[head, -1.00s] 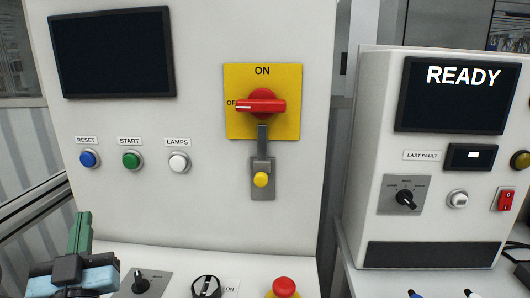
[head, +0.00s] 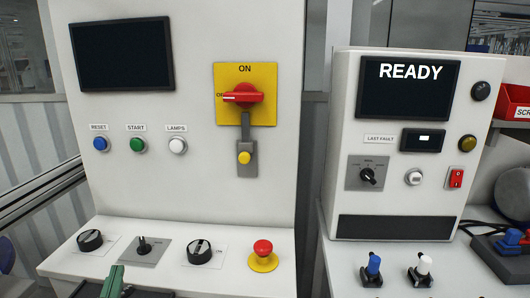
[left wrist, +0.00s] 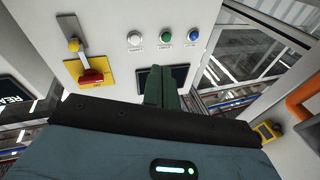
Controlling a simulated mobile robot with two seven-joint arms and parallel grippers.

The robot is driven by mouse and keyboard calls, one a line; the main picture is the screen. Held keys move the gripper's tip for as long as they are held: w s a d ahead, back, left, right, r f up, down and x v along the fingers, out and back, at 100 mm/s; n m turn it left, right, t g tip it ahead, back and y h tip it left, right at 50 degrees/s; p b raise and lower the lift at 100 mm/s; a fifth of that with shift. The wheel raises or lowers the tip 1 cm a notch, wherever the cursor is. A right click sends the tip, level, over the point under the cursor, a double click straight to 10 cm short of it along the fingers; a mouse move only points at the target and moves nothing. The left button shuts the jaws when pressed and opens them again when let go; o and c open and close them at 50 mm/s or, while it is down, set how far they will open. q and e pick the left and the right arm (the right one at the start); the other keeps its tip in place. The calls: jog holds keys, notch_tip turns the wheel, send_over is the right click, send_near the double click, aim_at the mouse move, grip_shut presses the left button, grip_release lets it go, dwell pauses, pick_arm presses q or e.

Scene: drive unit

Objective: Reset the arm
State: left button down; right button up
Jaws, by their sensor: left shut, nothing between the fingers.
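My left gripper (head: 112,281) shows at the bottom edge of the head view, its green fingers pointing up, in front of the control desk. In the left wrist view its green fingers (left wrist: 165,88) are together, with nothing between them. They are apart from the cabinet's controls. The blue RESET button (head: 100,143) is on the left of the white cabinet and also shows in the left wrist view (left wrist: 193,35). My right gripper is in neither view.
The red switch handle (head: 243,95) lies horizontal on a yellow plate. Below stand black knobs (head: 199,252) and a red emergency stop (head: 263,247). A second cabinet's screen (head: 406,88) reads READY. Blue and white toggles (head: 372,267) stand in front of it.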

pick_arm(q)
jog(key=s+d+f+m+g+h, duration=0.1)
jog(key=s+d+f+g+h, duration=0.3)
jog(key=f, duration=0.8)
jog(key=s+f+m+g, duration=0.25)
jog(key=s+f, duration=0.45)
jog(key=f, duration=0.6)
jog(key=s+d+f+g+h, duration=0.1)
jog(key=s+d+f+g, duration=0.1)
jog(key=s+f, duration=0.4)
jog(key=s+d+f+g+h, duration=0.1)
jog(key=s+f+g, duration=0.1)
jog(key=s+f, duration=0.4)
jog(key=s+n, duration=0.1)
jog(key=s, duration=0.4)
jog(key=shift+d+f, duration=0.25)
jog(key=shift+d, duration=0.1)
jog(key=shift+g, duration=0.25)
